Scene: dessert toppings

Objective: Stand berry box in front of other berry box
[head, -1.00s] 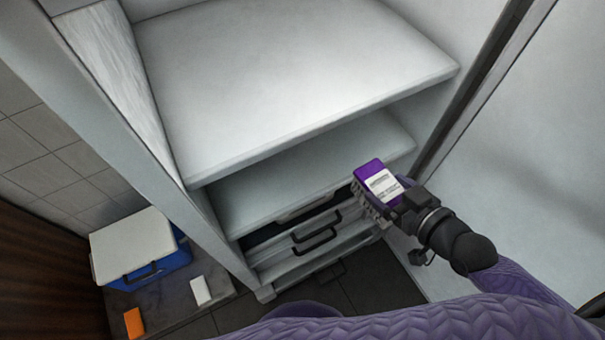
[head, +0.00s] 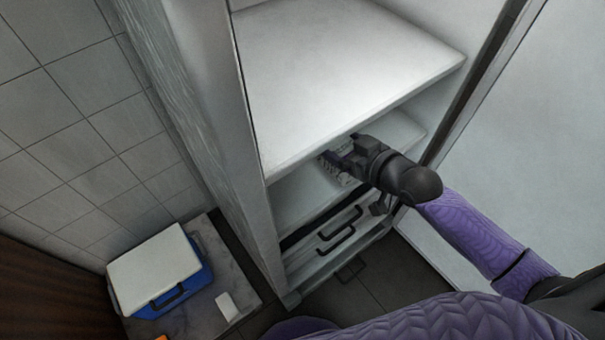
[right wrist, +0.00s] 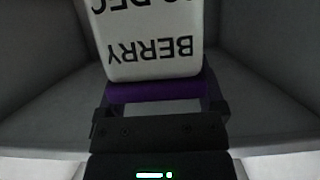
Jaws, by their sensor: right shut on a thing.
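The held berry box (right wrist: 155,45) fills the top middle of the right wrist view. It is white with dark upside-down lettering that includes "BERRY", and a purple part shows below it. My right gripper (head: 338,160) is shut on this box. In the head view the gripper reaches into the gap between the upper shelf (head: 340,75) and the lower shelf (head: 300,196) of the open white cabinet, and the box is hidden there. No other berry box shows in these frames. My left gripper is not in view.
Drawers with dark handles (head: 340,232) sit below the lower shelf. The open door (head: 535,150) stands to the right. A blue cooler with a white lid (head: 155,268) and a small white block (head: 228,306) are at the lower left. The visible upper shelf is bare.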

